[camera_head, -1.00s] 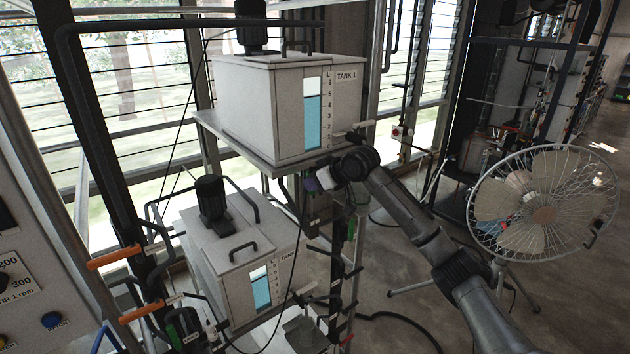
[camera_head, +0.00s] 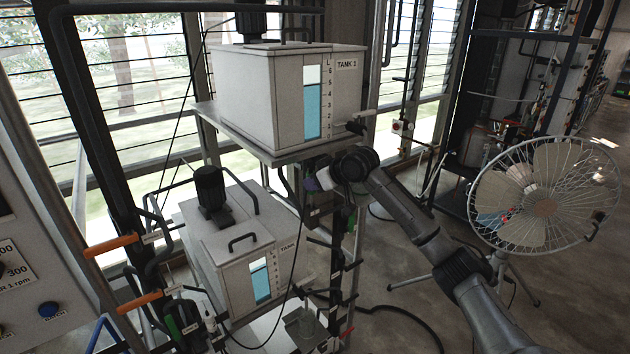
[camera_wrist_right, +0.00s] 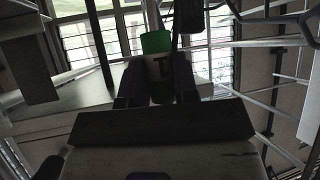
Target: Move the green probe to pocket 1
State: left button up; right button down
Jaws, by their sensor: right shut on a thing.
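In the right wrist view, a green-topped probe (camera_wrist_right: 157,43) with a pale, dark-marked body stands between the two dark fingers of my right gripper (camera_wrist_right: 160,85). The gripper is shut on it. In the head view, my right gripper (camera_head: 319,182) is just below the front of the tank 1 shelf, partly hidden by its own wrist; the probe cannot be made out clearly there. I cannot tell which place is pocket 1. My left gripper is not in view.
Tank 1 (camera_head: 258,98) stands on a shelf (camera_head: 285,156) close above the gripper. A second tank (camera_head: 222,262) stands lower left. Pipes with orange handles (camera_head: 110,245) are at the left. A fan (camera_head: 543,195) stands right. A thin dark cable hangs in front of the lower tank.

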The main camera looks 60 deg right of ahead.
aim_at(311, 196)
jog(key=shift+f+b, duration=0.3)
jog(key=shift+f, duration=0.9)
jog(key=shift+r, duration=0.1)
jog(key=c, duration=0.8)
grip_release()
